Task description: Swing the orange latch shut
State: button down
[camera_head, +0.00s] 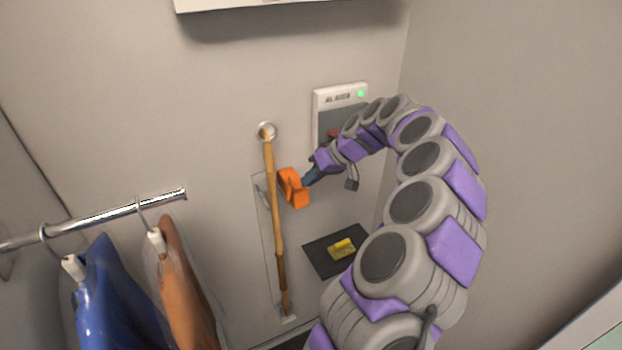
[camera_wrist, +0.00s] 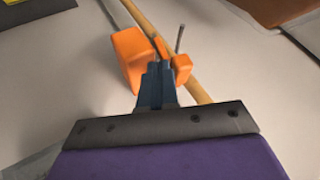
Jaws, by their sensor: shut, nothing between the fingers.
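The orange latch (camera_head: 293,187) is mounted on the wall beside a wooden pole (camera_head: 275,210) that stands upright in a holder. In the wrist view the orange latch (camera_wrist: 131,58) shows as a large block with a smaller orange part on the right, and the pole (camera_wrist: 150,27) runs behind them. My gripper (camera_head: 306,182) comes in from the right, with its tips at the latch. In the wrist view my gripper (camera_wrist: 158,70) is shut and empty, its tips between the orange parts. I cannot tell whether they touch.
A wall panel (camera_head: 340,96) with a green light is above right, partly behind my arm. A dark mat (camera_head: 318,262) with a yellow item (camera_head: 342,248) lies below. A metal rail (camera_head: 110,214) with blue (camera_head: 110,295) and brown (camera_head: 180,280) garments is at left.

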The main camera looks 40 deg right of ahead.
jog(key=shift+w+a+r+h+b, duration=0.1)
jog(key=shift+a+r+h+b, duration=0.1)
jog(key=shift+a+h+b, duration=0.2)
jog(key=shift+w+a+r+n+g+h+b, duration=0.1)
jog(key=shift+a+r+n+g+h+b, duration=0.1)
jog(key=shift+a+h+b, duration=0.25)
jog(key=shift+w+a+r+n+g+h+b, duration=0.1)
jog(key=shift+a+n+g+h+b, duration=0.1)
jog(key=shift+a+h+b, duration=0.2)
jog(key=w+a+f+n+g+h+b, duration=0.1)
jog(key=a+h+b, duration=0.3)
jog(key=a+h, duration=0.4)
jog(key=shift+w+a+f+n+g+h, duration=0.2)
jog(key=shift+w+n+g+h, duration=0.25)
jog(key=shift+n+g, duration=0.05)
jog(key=shift+s+d+f, duration=0.2)
jog(key=shift+d+f, duration=0.25)
jog(key=shift+d, duration=0.35)
